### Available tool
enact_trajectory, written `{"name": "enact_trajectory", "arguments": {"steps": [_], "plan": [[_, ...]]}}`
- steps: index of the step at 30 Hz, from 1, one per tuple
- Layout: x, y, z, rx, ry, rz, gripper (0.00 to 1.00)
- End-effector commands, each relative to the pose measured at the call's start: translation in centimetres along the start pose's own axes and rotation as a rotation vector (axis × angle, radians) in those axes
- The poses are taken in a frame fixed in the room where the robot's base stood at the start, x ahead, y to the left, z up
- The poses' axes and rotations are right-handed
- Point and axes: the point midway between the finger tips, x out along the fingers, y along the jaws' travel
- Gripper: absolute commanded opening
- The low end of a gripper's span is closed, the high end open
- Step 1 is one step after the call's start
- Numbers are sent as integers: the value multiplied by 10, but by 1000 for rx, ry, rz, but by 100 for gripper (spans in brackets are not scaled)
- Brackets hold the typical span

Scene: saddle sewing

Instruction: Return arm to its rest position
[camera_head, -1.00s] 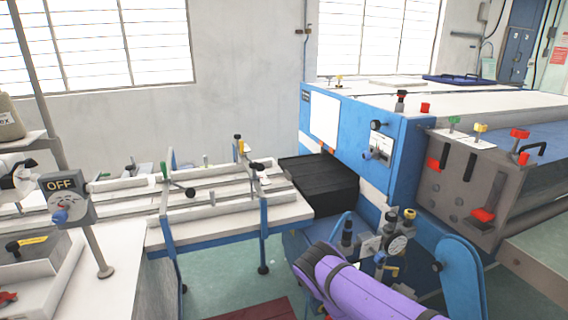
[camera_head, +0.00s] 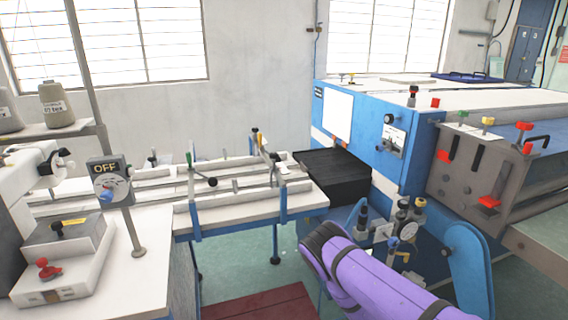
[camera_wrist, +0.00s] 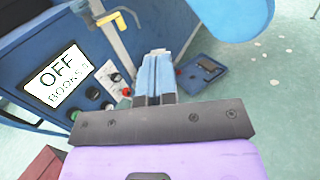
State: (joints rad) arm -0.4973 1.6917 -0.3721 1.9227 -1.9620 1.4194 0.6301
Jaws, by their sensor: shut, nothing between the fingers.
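My gripper (camera_wrist: 154,80) shows in the wrist view with its two light-blue fingers pressed together and nothing between them. It points toward the lower part of a blue machine (camera_wrist: 45,65) that carries an OFF label and a row of knobs. Free space seems to lie around the fingertips, and I see no contact. In the head view, my purple arm enters from the bottom right, in front of the blue machine (camera_head: 360,135). The gripper itself is hidden there.
A white feed table (camera_head: 250,208) with rails leads into the machine. An OFF switch box (camera_head: 110,182) on a post stands at the left, above a workbench with a red knob (camera_head: 45,268). A dark red mat (camera_head: 265,305) lies on the green floor.

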Motion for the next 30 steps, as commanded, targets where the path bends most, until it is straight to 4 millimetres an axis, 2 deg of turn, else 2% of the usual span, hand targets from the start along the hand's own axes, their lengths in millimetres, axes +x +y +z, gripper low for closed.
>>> {"name": "enact_trajectory", "arguments": {"steps": [5,10,21,30], "plan": [[7,10,28,47,-27,-77,0],[16,19,66,114,-61,-188,0],[26,29,184,337,-115,-538,0],[17,23,272,534,-104,-805,0]]}}
